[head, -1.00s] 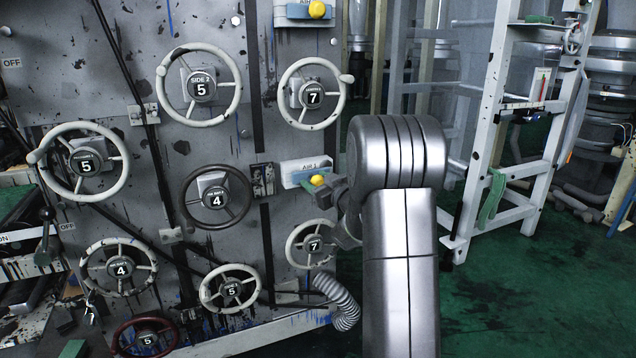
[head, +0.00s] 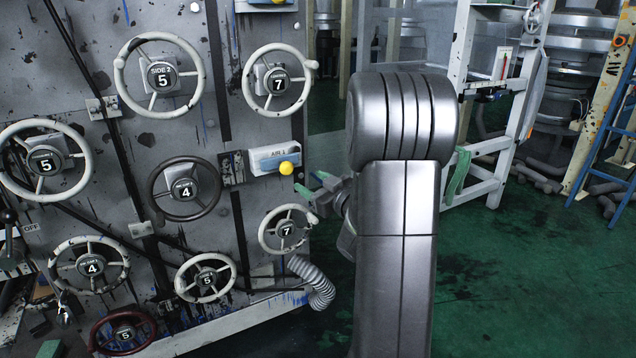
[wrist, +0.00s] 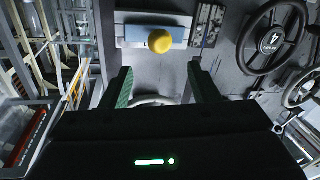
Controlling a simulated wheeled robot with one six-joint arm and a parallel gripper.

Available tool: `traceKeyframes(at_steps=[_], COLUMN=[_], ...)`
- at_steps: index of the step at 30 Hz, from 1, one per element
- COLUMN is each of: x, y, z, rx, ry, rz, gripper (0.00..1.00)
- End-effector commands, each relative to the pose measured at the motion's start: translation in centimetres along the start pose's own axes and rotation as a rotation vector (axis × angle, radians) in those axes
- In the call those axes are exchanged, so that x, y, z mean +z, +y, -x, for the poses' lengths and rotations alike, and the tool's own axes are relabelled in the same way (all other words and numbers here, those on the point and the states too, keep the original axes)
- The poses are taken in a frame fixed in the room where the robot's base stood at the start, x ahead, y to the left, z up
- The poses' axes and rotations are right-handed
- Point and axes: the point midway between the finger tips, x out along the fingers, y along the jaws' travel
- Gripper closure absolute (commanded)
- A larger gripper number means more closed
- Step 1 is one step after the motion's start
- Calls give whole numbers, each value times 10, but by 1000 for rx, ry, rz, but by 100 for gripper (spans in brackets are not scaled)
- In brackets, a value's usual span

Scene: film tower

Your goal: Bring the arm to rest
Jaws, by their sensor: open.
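My arm (head: 396,230) stands large in the right middle of the head view, its grey elbow bent at the top. My gripper (head: 314,189) shows partly past the arm's left edge, with green finger pads; the rest is hidden behind the arm. In the wrist view my gripper (wrist: 160,82) is open, its two fingers wide apart with nothing between them. A yellow knob (head: 286,168) on a blue and white block sits on the panel just left of the gripper, apart from it. The knob (wrist: 160,41) also shows beyond the fingertips in the wrist view.
A grey panel (head: 110,190) with several numbered handwheels fills the left. A ribbed hose (head: 316,284) hangs at its lower right corner. A white frame (head: 470,100) and a blue ladder (head: 603,140) stand behind at right. Green floor (head: 510,270) is open at lower right.

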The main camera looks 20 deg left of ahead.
Motion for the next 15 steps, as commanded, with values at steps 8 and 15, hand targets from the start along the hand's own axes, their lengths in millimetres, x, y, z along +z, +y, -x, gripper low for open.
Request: traceKeyframes(at_steps=[8,15], x=[0,0], y=[0,0], z=[19,19], rx=[1,0], ry=[0,0], rz=[0,0], gripper=[45,45])
